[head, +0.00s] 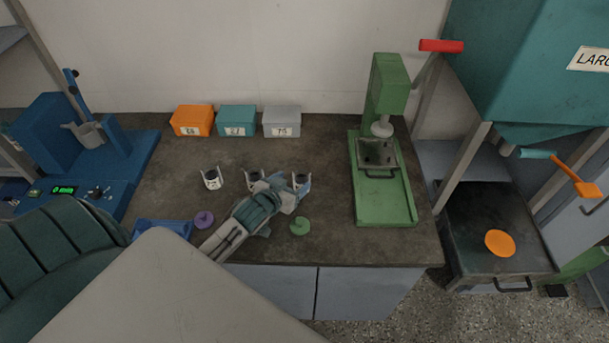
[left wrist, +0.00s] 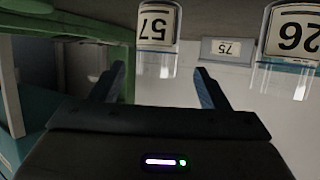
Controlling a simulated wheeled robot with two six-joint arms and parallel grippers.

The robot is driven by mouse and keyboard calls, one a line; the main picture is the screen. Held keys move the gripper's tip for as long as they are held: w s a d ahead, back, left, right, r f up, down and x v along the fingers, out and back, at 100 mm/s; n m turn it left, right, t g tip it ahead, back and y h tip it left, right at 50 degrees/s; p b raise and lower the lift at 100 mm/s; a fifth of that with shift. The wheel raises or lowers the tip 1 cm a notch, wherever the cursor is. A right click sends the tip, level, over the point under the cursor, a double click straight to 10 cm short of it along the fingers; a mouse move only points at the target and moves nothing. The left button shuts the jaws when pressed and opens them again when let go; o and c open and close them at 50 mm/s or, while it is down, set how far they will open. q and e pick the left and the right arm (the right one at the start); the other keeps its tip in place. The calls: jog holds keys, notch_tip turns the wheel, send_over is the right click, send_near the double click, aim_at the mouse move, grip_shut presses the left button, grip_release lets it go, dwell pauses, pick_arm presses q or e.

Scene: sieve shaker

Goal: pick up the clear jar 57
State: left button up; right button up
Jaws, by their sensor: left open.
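The clear jar 57 (left wrist: 157,25) is at the top of the left wrist view, its white label reading 57. In the head view it appears to be the rightmost small jar (head: 302,182), partly hidden by my left gripper. My left gripper (head: 289,187) is open and low over the bench, close in front of that jar. In the left wrist view the fingers (left wrist: 157,74) are apart with nothing between them. The jar lines up with the gap, beyond the fingertips. My right gripper is not in view.
Another labelled jar (left wrist: 294,32) stands beside jar 57; a further jar (head: 211,179) is at left. Purple (head: 203,220) and green (head: 300,226) lids lie in front. Orange (head: 192,121), teal (head: 237,122) and grey (head: 281,122) boxes stand behind. A green press (head: 387,205) stands right.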

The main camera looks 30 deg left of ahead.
aim_at(305, 172)
pick_arm(q)
jog(key=x, duration=0.2)
jog(key=shift+w+f, duration=0.1)
jog(key=shift+w, duration=0.2)
jog(key=p+x, duration=0.2)
jog(key=x, duration=0.2)
jog(key=shift+w+d, duration=0.15)
jog(key=shift+w, duration=0.15)
jog(key=shift+w+f+p, duration=0.2)
jog(key=shift+w+p, duration=0.05)
jog(key=shift+p, duration=0.05)
jog(key=shift+w+f, duration=0.1)
jog(key=c, duration=1)
jog(key=shift+c, duration=0.6)
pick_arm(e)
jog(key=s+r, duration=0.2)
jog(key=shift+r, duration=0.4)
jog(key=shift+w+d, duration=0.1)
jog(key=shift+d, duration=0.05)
